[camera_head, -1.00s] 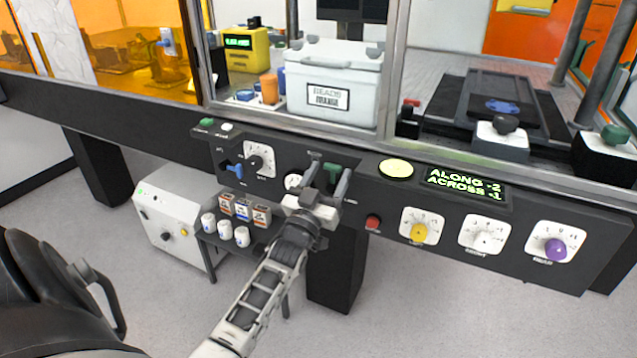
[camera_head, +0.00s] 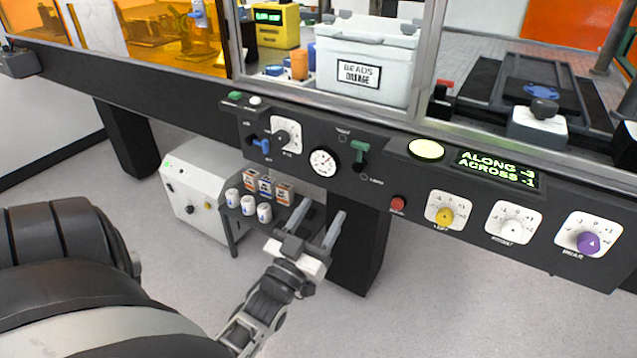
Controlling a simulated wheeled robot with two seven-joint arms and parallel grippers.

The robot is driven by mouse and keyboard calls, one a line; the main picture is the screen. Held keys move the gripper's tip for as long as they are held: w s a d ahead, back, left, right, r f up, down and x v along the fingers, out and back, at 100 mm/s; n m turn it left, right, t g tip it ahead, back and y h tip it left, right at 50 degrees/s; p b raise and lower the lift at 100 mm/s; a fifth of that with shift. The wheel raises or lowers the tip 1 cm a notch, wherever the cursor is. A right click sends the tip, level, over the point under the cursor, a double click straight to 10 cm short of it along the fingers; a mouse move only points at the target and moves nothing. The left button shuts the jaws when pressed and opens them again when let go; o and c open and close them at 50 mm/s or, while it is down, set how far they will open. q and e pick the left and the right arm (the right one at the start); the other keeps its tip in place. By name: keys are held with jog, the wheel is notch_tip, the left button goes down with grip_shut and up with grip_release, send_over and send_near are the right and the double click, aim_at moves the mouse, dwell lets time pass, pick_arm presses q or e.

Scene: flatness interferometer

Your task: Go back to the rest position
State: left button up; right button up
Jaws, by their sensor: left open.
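My left gripper (camera_head: 319,228) is open and empty. It hangs in front of and below the control panel (camera_head: 385,205), with its two fingers apart and pointing up and away. It touches nothing that I can see. A green lever (camera_head: 359,152) and a round gauge (camera_head: 324,161) on the panel are uncovered above the gripper. The display (camera_head: 497,170) reads ALONG -3, ACROSS -1. My right gripper does not show in this view.
A small shelf with white jars (camera_head: 248,206) and boxes stands beside a white cabinet (camera_head: 195,193) at left. The floor in front is clear.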

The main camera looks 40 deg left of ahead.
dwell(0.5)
pick_arm(q)
jog(key=s+d+f+m+g+h+p, duration=0.1)
jog(key=s+d+f+g+h, duration=0.2)
jog(key=d, duration=0.4)
jog(key=s+d+f+m+g+h, duration=0.2)
jog(key=s+d+f+g+h, duration=0.1)
jog(key=d, duration=0.4)
jog(key=s+d+f+m+g+h+p, duration=0.1)
jog(key=s+d+f+m+g+h, duration=0.1)
jog(key=d, duration=0.6)
jog(key=s+f+g, duration=0.1)
jog(key=s+g, duration=0.1)
jog(key=g, duration=0.1)
jog(key=shift+f+h+p, duration=0.2)
jog(key=shift+h+p, duration=0.1)
jog(key=shift+h, duration=0.1)
